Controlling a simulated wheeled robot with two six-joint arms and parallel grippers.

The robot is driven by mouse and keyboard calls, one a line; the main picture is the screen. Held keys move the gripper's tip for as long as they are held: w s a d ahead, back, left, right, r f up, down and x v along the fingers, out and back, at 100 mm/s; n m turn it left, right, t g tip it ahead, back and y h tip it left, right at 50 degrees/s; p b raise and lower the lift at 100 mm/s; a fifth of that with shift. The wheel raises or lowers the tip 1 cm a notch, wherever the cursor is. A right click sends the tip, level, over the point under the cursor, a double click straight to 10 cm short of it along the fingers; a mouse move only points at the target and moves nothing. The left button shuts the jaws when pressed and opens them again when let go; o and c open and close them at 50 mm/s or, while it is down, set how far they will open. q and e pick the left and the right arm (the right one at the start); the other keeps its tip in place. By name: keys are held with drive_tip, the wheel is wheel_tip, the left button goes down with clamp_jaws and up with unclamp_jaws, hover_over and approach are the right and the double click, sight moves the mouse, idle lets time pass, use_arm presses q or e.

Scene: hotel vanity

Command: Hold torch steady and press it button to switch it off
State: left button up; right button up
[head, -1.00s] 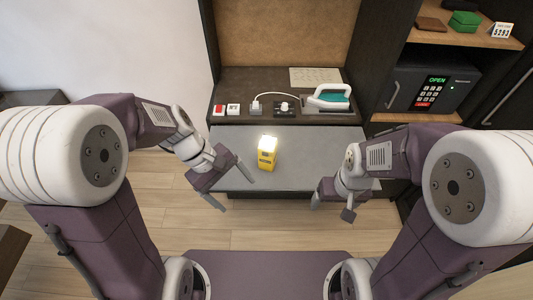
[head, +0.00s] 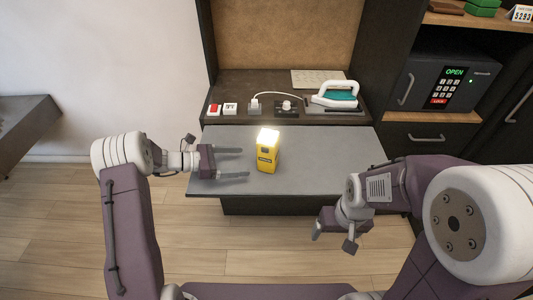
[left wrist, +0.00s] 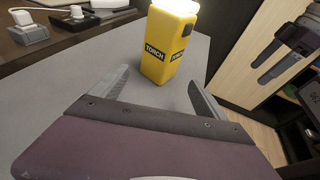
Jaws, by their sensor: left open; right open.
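The yellow torch (head: 267,155) stands upright on the grey tabletop, its top glowing white. In the left wrist view the torch (left wrist: 166,48) shows "TORCH" labels and a dark button (left wrist: 188,34) on its upper right side. My left gripper (head: 247,162) is open and empty, just left of the torch, its fingers pointing at it. In the left wrist view its fingers (left wrist: 160,88) point toward the torch, which stands beyond their tips. My right gripper (head: 331,240) is open and empty, in front of the table at the right, pointing down and away from the torch.
The grey tabletop (head: 335,165) is clear around the torch. Behind it, a shelf holds a white and teal iron (head: 337,95), a plug (head: 255,103) with a white cord, and switches (head: 230,108). A safe (head: 448,82) reading "OPEN" stands at the right.

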sight(260, 161)
use_arm(q)
drive_tip(key=b+x, duration=0.2)
drive_tip(key=x, duration=0.6)
drive_tip(key=shift+d+f+b, duration=0.1)
drive_tip(key=shift+f+b, duration=0.05)
drive_tip(key=shift+b, duration=0.15)
drive_tip(key=shift+x, duration=0.8)
use_arm(e)
wheel_tip(260, 161, down, 3)
drive_tip(key=shift+f, duration=0.1)
use_arm(q)
drive_tip(key=c, duration=0.7)
use_arm(e)
clamp_jaws()
